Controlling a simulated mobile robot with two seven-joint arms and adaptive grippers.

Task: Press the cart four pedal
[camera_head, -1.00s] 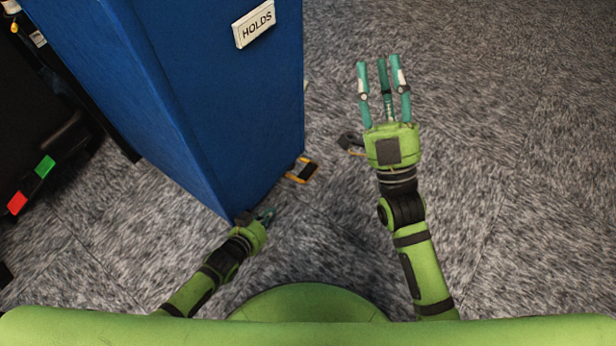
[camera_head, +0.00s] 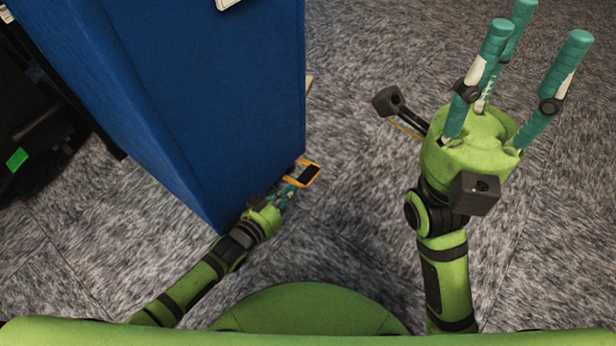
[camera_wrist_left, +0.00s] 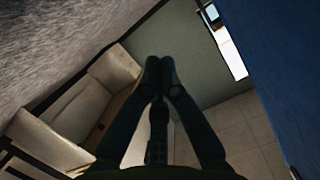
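A small black pedal with a yellow-orange frame (camera_head: 303,174) sticks out low at the near corner of a blue cabinet (camera_head: 215,100). I see no number on it. My left gripper (camera_head: 287,193) is right beside the pedal on its lower left, with its fingertips close to the frame; I cannot tell whether they touch it. In the left wrist view the left fingers (camera_wrist_left: 160,66) are together at the tips with nothing between them; the pedal does not show there. My right gripper (camera_head: 537,35) is raised to the right, open and empty.
The blue cabinet stands close to my left arm and also shows in the left wrist view (camera_wrist_left: 290,80). A white sign (camera_head: 228,3) on it is cut off at the top. A black machine with a green button (camera_head: 17,158) is at the far left. Carpet (camera_head: 350,130) is clear between my arms.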

